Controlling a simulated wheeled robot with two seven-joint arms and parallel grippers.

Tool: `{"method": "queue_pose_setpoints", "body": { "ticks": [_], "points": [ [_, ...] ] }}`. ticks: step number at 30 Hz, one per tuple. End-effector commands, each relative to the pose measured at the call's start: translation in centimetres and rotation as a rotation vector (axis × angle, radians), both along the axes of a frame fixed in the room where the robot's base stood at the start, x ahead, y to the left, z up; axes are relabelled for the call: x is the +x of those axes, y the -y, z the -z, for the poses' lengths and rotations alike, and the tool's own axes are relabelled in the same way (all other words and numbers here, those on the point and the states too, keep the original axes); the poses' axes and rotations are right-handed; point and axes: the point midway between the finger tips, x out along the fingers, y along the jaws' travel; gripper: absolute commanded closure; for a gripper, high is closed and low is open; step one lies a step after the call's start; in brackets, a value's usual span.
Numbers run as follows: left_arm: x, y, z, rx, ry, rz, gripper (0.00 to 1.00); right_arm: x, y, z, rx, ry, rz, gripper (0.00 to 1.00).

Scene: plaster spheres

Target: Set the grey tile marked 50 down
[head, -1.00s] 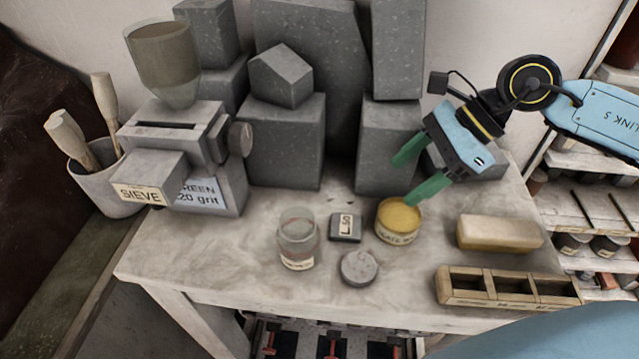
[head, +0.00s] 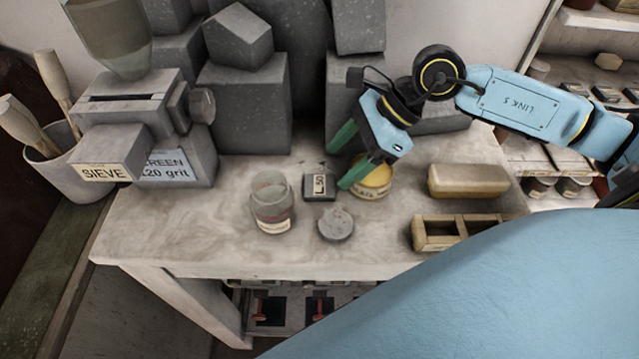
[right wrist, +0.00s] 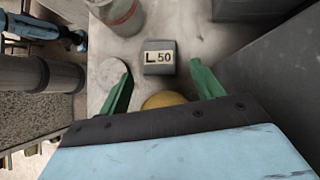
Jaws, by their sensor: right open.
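The grey tile marked 50 (head: 319,187) lies on the pale worktop between the glass jar and the yellow tin. Its label reads "L 50", and the tile also shows in the right wrist view (right wrist: 159,57). My right gripper (head: 337,168) is open and empty, just to the right of the tile and above the worktop. In the right wrist view the green fingers (right wrist: 157,80) are spread wide, with the tile ahead, roughly centred between their tips and apart from both. My left gripper is not in view.
A glass jar (head: 271,203) stands left of the tile, with a grey round lid (head: 336,225) in front. A yellow tin (head: 374,182) is partly behind my right fingers. A cream block (head: 467,181) and a wooden compartment tray (head: 433,234) lie right. Grey stone blocks (head: 243,100) stand behind.

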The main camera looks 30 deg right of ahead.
Motion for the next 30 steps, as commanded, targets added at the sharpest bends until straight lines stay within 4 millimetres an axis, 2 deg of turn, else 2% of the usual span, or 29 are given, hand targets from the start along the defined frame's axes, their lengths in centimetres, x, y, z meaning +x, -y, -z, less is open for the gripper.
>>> {"method": "queue_pose_setpoints", "body": {
  "ticks": [12, 21, 30],
  "points": [
    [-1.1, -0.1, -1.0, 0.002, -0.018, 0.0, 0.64, 0.7, -2.7, 3.9, 0.003, 0.0, 0.0, 0.35],
    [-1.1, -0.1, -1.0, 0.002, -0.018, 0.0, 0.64, 0.7, -2.9, 4.3, -0.001, 0.0, 0.0, 0.36],
    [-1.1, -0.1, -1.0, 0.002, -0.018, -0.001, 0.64, 0.7, -2.9, 4.3, -0.001, 0.0, 0.0, 0.75]
  ]
}}
